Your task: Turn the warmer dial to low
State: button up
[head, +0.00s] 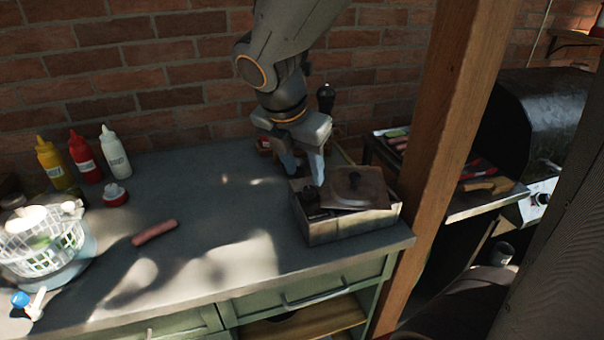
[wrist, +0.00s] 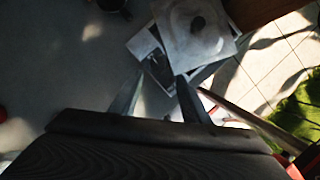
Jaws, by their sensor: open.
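A grey metal box that looks like the warmer (head: 352,226) stands at the right end of the counter. Its square lid (head: 372,186) has a dark knob and also shows at the top of the wrist view (wrist: 187,40). Left of the lid is a dark, small upright shape (head: 311,194); I cannot tell whether it is the dial, and no dial setting is readable. My gripper (head: 304,167) is open and empty, pointing down above the back left part of the box. In the wrist view its fingertips (wrist: 160,77) are apart, with the box's dark part between and beyond them.
A sausage (head: 154,232) lies on the counter (head: 205,195), with clear surface around it. Yellow, red and white bottles (head: 84,157) stand at the back left. A white basket (head: 40,240) is at far left. A wooden post (head: 440,130) rises right of the box.

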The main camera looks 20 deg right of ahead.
aim_at(309, 188)
jog(key=shift+n, duration=0.5)
jog(key=shift+w+x, duration=0.2)
jog(key=shift+x, duration=1.7)
jog(key=shift+w+x, duration=0.15)
jog(key=shift+x, duration=1.75)
jog(key=shift+r, duration=0.1)
jog(key=c, duration=1)
